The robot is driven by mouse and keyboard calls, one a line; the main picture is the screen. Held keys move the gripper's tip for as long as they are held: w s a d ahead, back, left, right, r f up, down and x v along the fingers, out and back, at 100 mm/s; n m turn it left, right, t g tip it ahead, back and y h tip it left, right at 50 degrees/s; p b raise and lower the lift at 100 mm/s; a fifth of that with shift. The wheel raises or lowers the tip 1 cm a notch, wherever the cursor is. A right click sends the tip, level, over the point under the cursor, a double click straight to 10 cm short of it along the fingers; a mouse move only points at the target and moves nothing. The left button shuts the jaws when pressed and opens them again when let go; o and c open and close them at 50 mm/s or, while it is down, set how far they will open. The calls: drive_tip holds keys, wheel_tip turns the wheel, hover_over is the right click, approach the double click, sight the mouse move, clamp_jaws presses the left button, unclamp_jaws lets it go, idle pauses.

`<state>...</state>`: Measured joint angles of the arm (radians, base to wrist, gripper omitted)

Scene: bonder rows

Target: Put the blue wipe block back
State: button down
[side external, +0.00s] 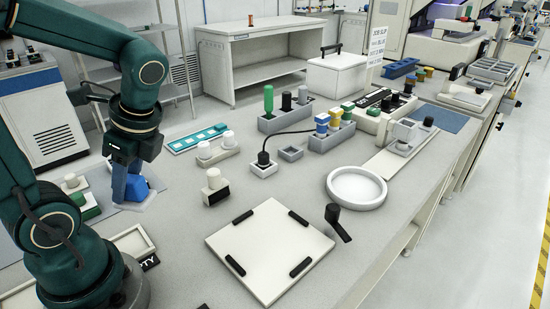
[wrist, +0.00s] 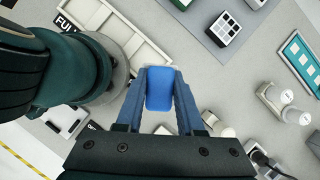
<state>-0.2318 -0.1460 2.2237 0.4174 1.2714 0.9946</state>
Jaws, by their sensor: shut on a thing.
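The blue wipe block (wrist: 159,88) is between the two blue-grey fingers of my gripper (wrist: 159,78) in the wrist view, with a finger along each side. In the side view my gripper (side external: 130,186) points down at the left of the bench, and the blue block (side external: 139,189) shows partly behind the fingers. A pale flat piece (side external: 140,203) shows just below the fingers; I cannot tell whether the block touches it.
A white-framed tray (side external: 132,242) lies near my arm base. A green and white block (side external: 84,207) is at left.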

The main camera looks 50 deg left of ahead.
drive_tip(key=shift+s+a+r+n, duration=0.1)
drive_tip(key=shift+s+a+n, duration=0.1)
drive_tip(key=shift+s, duration=0.2)
drive_tip(key=shift+s+a+n, duration=0.1)
drive_tip(key=shift+s+n, duration=0.1)
drive_tip(key=shift+s, duration=0.15)
drive_tip(key=shift+s+a+r+n+g, duration=0.1)
drive_tip(key=shift+s+a+n+g, duration=0.1)
drive_tip(key=shift+a+n+g, duration=0.15)
drive_tip(key=w+d+f, duration=0.1)
drive_tip(key=d+f, duration=0.1)
drive_tip(key=d, duration=0.1)
drive_tip(key=w+d+f, duration=0.1)
drive_tip(key=d+f, duration=0.1)
drive_tip(key=d, duration=0.2)
drive_tip(key=w+d+f, duration=0.2)
drive_tip(key=d+f, duration=0.1)
drive_tip(key=d, duration=0.1)
drive_tip(key=shift+w, duration=0.1)
drive_tip(key=shift+f, duration=1.95)
drive_tip(key=shift+a+f, duration=0.1)
drive_tip(key=c, duration=0.5)
unclamp_jaws()
